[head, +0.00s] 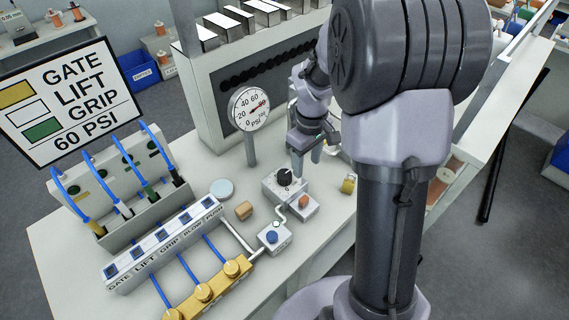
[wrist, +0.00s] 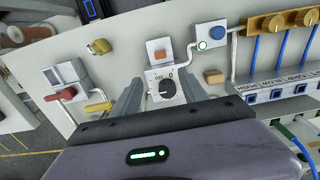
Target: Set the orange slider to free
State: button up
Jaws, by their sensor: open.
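The orange slider (head: 303,202) is a small orange block on a pale box beside the black dial (head: 284,177). In the wrist view the orange slider (wrist: 159,54) lies just beyond the dial (wrist: 167,88). My gripper (head: 307,158) is open and empty, pointing down above the bench behind the dial box. In the wrist view my gripper (wrist: 159,80) has its fingers on either side of the dial, with the slider beyond the tips. Contact with the dial cannot be told. The slider's markings are too small to read.
A box with a blue button (head: 272,237) stands close to the slider. A tan block (head: 244,210), a yellow padlock (head: 348,184) and a pressure gauge (head: 250,108) are nearby. Gold valves (head: 232,268) and a labelled switch strip (head: 163,243) fill the front left.

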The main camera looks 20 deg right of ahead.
aim_at(304, 198)
jog(key=f+b, duration=0.4)
jog(key=f, duration=1.2)
jog(key=shift+s, duration=0.2)
jog(key=shift+c, duration=0.4)
grip_shut()
